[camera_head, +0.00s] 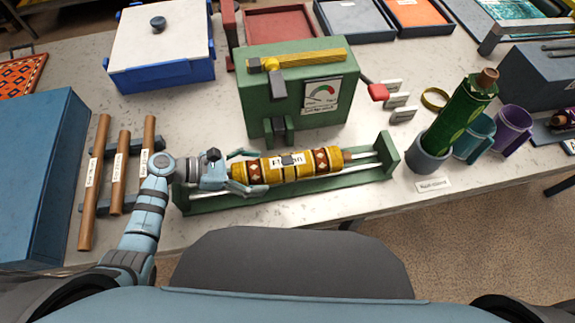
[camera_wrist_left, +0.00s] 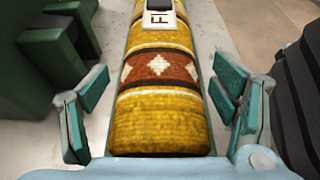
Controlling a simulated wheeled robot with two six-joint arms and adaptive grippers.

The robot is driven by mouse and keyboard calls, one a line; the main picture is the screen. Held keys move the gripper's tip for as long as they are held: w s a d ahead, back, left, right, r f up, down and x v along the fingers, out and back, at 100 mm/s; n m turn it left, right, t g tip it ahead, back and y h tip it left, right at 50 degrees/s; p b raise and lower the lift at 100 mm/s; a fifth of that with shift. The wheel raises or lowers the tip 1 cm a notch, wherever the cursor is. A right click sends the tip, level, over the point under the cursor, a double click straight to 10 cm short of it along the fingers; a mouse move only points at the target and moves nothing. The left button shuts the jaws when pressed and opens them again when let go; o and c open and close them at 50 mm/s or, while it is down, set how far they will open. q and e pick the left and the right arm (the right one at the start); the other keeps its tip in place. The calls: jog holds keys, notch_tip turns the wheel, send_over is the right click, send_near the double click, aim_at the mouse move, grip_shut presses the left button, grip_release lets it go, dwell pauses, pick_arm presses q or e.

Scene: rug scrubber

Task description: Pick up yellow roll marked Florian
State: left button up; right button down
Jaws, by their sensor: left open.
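The yellow roll (camera_head: 311,162) with brown diamond bands lies lengthwise on a green rack (camera_head: 382,170) with pale rails. A white label on its middle is partly covered by a small dark piece; the visible letters begin with "Fl" in the left wrist view. My left gripper (camera_head: 247,174) is at the roll's left end in the head view. In the left wrist view the roll (camera_wrist_left: 160,100) runs between the spread fingers of my left gripper (camera_wrist_left: 160,108), with gaps visible on both sides. My right gripper is out of view.
A green box with a dial (camera_head: 305,95) stands just behind the rack. Brown rods (camera_head: 118,170) lie to the left beside a blue box (camera_head: 35,165). A green bottle (camera_head: 455,120) in a grey cup (camera_head: 428,155) stands to the right.

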pick_arm(q)
jog(key=c, duration=1.5)
jog(key=shift+c, duration=1.3)
jog(key=shift+r, duration=0.1)
